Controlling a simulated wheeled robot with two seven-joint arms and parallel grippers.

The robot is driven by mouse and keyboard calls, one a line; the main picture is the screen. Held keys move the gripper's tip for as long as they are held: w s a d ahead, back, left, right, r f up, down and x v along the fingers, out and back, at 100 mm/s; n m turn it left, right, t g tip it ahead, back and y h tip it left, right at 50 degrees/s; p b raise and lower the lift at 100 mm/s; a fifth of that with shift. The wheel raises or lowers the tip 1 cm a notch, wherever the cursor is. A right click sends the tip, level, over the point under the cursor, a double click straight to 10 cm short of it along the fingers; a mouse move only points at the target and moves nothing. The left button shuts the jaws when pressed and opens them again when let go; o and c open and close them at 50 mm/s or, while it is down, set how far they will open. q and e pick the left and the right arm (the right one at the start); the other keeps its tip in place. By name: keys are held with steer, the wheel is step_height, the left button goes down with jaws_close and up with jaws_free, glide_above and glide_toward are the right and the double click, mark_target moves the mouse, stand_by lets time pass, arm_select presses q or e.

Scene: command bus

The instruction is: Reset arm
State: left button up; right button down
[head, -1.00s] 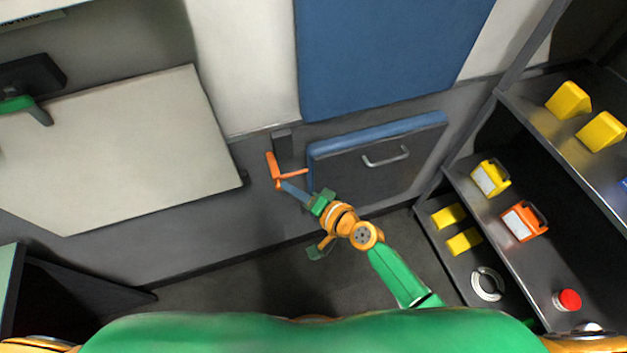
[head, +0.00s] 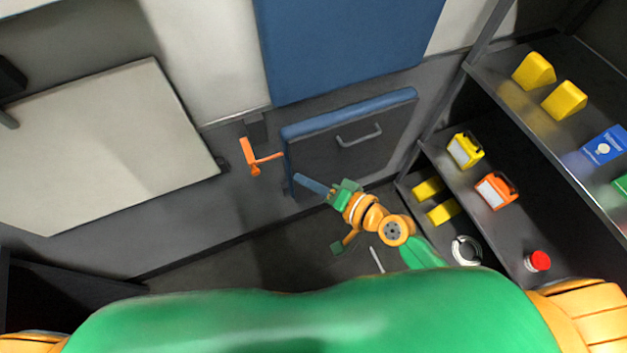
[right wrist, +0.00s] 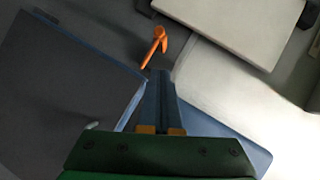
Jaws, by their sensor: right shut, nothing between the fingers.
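My right arm (head: 393,230) reaches forward from the lower right in the head view. Its right gripper (head: 300,179) is shut and empty, in front of the grey drawer-like panel. An orange crank handle (head: 255,160) sits on the wall to the left of the gripper, apart from its tips. The handle also shows in the right wrist view (right wrist: 156,46), just beyond the shut fingers (right wrist: 160,76). My left gripper is not in view.
A folded blue-edged panel with a grey handle (head: 359,135) is on the wall. A white board (head: 100,145) lies at left. Shelves at right hold yellow wedges (head: 535,70), an orange lantern-like box (head: 496,190) and a red button (head: 538,261). The floor is partly clear.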

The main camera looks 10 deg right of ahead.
steer(key=shift+s+d+r, duration=0.15)
steer(key=shift+s+d, duration=0.1)
steer(key=shift+d, duration=0.25)
steer(key=shift+s+d+r, duration=0.1)
steer(key=shift+s+d, duration=0.15)
steer(key=shift+d, duration=0.2)
steer(key=shift+a, duration=0.15)
steer(key=s+d+f+n+g+h, duration=0.1)
steer(key=s+d+f+h, duration=0.25)
steer(key=f, duration=0.45)
steer(key=s+d+f+n+g+h, duration=0.1)
steer(key=s+d+f+g+h, duration=0.15)
steer(key=d+f, duration=0.4)
steer(key=s+d+f+n+g+h, duration=0.1)
steer(key=s+d+f+h, duration=0.15)
steer(key=f, duration=0.65)
steer(key=s+d+f+n+g+h, duration=0.1)
steer(key=s+f, duration=0.3)
steer(key=s, duration=0.5)
steer(key=s+d+f+n+g, duration=0.2)
steer(key=s+f+n+g, duration=0.1)
steer(key=s, duration=0.6)
steer(key=shift+s+d+f+h, duration=0.25)
steer(key=shift+d+f+h, duration=0.15)
steer(key=shift+f, duration=0.2)
